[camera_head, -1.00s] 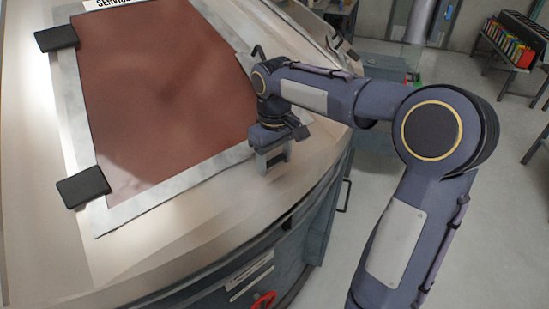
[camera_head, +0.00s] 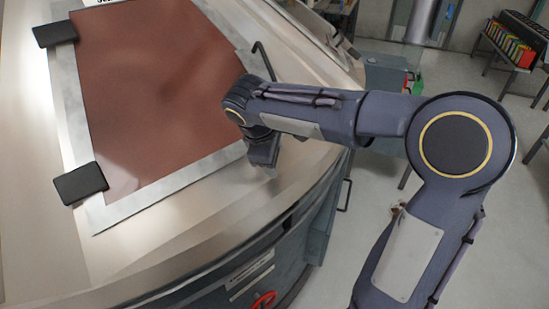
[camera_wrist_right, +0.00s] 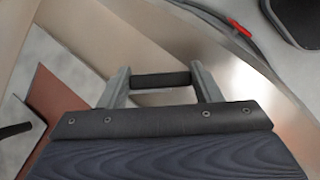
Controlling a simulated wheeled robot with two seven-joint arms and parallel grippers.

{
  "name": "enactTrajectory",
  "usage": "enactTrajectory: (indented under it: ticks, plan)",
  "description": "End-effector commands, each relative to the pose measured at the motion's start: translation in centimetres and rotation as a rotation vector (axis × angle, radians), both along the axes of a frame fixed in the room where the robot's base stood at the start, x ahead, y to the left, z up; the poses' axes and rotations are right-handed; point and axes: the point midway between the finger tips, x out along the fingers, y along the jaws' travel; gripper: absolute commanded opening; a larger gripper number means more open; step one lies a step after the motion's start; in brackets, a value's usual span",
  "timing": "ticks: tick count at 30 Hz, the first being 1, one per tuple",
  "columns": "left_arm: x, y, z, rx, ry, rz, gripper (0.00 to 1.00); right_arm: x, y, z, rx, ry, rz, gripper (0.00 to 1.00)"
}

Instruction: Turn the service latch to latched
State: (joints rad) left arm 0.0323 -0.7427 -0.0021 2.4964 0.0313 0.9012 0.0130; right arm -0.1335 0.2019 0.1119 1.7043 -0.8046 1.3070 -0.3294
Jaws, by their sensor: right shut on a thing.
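The service panel (camera_head: 155,90) is a red-brown sheet with a pale metal frame on the sloped, cream metal housing. My right gripper (camera_head: 262,163) is low over the housing, just right of the panel's lower right corner. In the right wrist view its two grey fingers (camera_wrist_right: 158,88) are on either side of a short dark bar (camera_wrist_right: 160,79), shut on it. The bar looks like the service latch's handle. In the head view my wrist hides the latch, so its angle cannot be told. My left gripper is not in view.
A thin bent dark rod (camera_head: 265,62) stands by the panel's upper right edge, close to my right forearm. Two black blocks (camera_head: 81,184) sit on the panel's left edge. A red handwheel (camera_head: 264,300) is on the housing's front. Open floor (camera_head: 375,215) lies to the right.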

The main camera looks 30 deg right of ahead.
Motion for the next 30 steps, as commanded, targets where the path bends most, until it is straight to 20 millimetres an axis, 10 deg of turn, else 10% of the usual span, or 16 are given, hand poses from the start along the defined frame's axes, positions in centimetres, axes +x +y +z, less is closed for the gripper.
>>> enactTrajectory:
  ticks: [30]
  plan:
    - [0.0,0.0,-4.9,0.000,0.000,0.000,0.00,-0.2,0.2,-0.2,-0.458,-0.088,0.651,0.35]
